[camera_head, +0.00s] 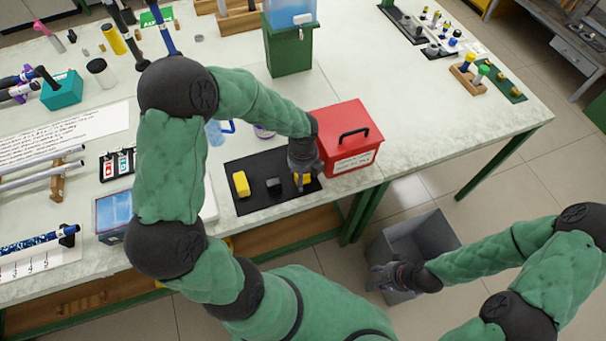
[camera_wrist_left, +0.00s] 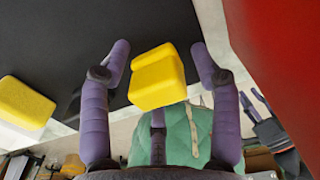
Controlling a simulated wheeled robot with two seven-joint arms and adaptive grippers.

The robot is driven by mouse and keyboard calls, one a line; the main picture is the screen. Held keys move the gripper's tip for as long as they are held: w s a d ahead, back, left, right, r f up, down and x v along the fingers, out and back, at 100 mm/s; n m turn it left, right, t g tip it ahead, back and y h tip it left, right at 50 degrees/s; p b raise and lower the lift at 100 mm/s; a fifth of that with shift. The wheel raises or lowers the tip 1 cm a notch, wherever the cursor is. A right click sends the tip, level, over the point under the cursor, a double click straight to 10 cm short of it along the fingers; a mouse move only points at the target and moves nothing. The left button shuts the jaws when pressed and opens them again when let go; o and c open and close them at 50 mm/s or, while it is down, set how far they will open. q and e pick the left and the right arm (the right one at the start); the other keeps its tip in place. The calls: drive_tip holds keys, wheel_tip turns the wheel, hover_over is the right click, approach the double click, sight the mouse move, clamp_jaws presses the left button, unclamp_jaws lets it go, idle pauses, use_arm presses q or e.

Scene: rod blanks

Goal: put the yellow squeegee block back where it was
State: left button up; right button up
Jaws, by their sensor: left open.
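A yellow block (camera_head: 302,178) is at the right end of the black mat (camera_head: 247,204), partly hidden by my left gripper (camera_head: 301,181). In the left wrist view this yellow block (camera_wrist_left: 157,77) lies between the two open purple fingers, with gaps at its sides; whether it rests on the mat is hard to tell. A second yellow block (camera_head: 241,184) lies at the left of the mat and shows at the left edge of the wrist view (camera_wrist_left: 25,102). I cannot tell by looks which is the squeegee block. My right gripper (camera_head: 374,279) is open and empty over the grey bin.
A dark block (camera_head: 273,185) lies mid-mat. A red box (camera_head: 349,138) with a black handle stands close right of my left gripper. A grey bin (camera_head: 436,232) stands on the floor. A blue-topped green dispenser (camera_head: 289,52) stands behind. The tabletop right of the red box is clear.

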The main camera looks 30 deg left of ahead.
use_arm(q)
wheel_tip(320, 180, up, 12)
drive_tip(key=p, duration=0.4)
drive_tip(key=shift+r, duration=0.15)
